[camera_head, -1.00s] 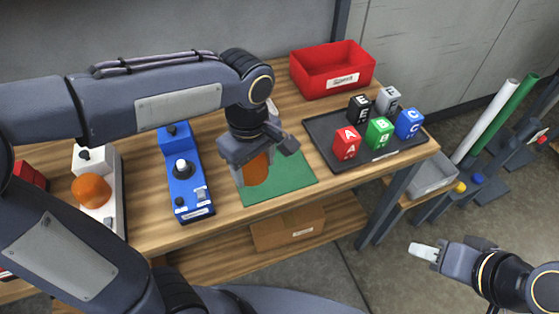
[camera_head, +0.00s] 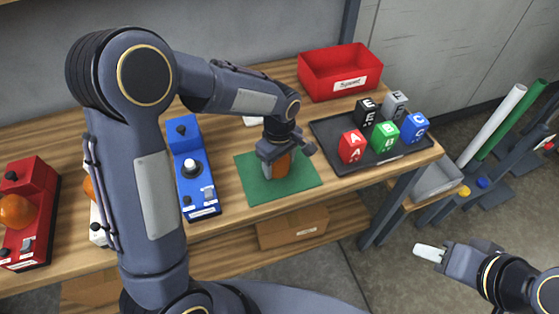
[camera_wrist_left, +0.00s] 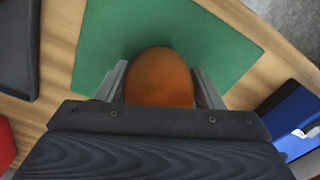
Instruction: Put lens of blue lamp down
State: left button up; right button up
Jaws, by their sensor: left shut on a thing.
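My left gripper (camera_head: 280,165) is shut on an orange lens (camera_head: 283,166), over the middle of the green mat (camera_head: 249,186). In the left wrist view the orange lens (camera_wrist_left: 160,78) sits between the two fingers, with the green mat (camera_wrist_left: 110,40) behind it. I cannot tell whether the lens touches the mat. The blue lamp (camera_head: 205,199) stands left of the mat with its white bulb (camera_head: 191,168) bare. It partly shows in the left wrist view (camera_wrist_left: 290,118). My right gripper (camera_head: 430,253) hangs over the floor at the lower right, away from the table; its opening is unclear.
A black tray (camera_head: 331,134) with several lettered cubes lies right of the mat. A red bin (camera_head: 345,76) stands behind it. A red lamp (camera_head: 35,195) with an orange lens is at far left. A white lamp is mostly hidden by my left arm. The mat around the lens is clear.

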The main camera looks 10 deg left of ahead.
pick_arm(q)
jog(key=shift+f+b, duration=0.5)
jog(key=o, duration=1)
jog(key=shift+r, duration=0.1)
jog(key=shift+c, duration=0.2)
